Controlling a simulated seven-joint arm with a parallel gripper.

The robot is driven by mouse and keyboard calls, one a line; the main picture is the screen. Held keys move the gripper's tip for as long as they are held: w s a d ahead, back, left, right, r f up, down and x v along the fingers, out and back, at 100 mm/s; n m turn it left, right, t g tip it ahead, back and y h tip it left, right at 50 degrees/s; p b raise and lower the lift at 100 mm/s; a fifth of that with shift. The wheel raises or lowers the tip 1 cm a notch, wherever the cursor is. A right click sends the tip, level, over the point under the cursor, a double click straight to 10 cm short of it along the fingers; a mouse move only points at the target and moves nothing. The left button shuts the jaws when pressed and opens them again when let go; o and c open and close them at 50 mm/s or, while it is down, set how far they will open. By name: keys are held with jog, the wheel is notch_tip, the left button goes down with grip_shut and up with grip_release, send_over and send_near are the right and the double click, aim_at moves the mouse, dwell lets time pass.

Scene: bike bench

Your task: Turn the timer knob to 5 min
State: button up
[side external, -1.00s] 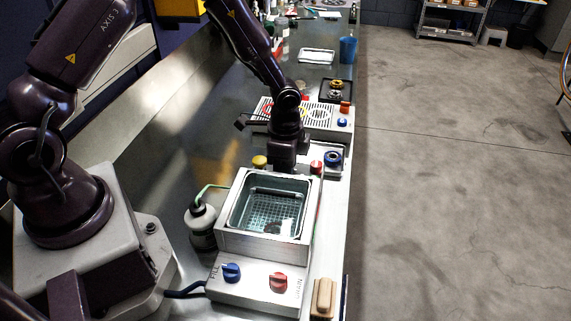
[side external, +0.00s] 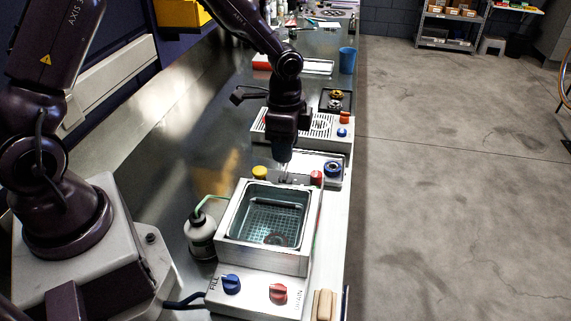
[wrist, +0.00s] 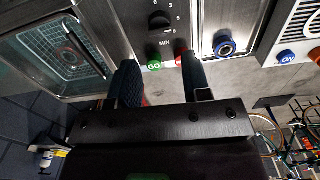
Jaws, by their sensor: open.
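The timer knob (wrist: 160,20) is a round black dial at the top of the wrist view, on a metal panel marked MIN with small numbers around it. The numbers and its setting are too small to read surely. My gripper (wrist: 158,72) is open and empty, its two dark fingers apart and short of the knob in that picture. A green GO button (wrist: 154,63) and a red button (wrist: 181,57) show by the fingertips. In the side view my gripper (side external: 284,175) points down just behind the tank, and the knob cannot be made out.
The wash tank (side external: 226,245) with a basket stands in front of my gripper. Its panel has a blue FILL knob (side external: 231,284) and a red knob (side external: 278,292). A bottle (side external: 200,236) stands left of it. A blue round knob (side external: 332,170) and a vented unit (side external: 262,130) lie behind.

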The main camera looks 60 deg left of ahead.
jog(key=shift+r, duration=2.3)
jog(key=s+r+n+t, duration=0.5)
jog(key=s+r+n, duration=0.4)
jog(key=s+r, duration=0.7)
jog(key=s, duration=0.3)
jog(key=shift+s+d+r+t, duration=0.2)
jog(key=shift+r+t, duration=0.1)
jog(key=shift+r, duration=0.1)
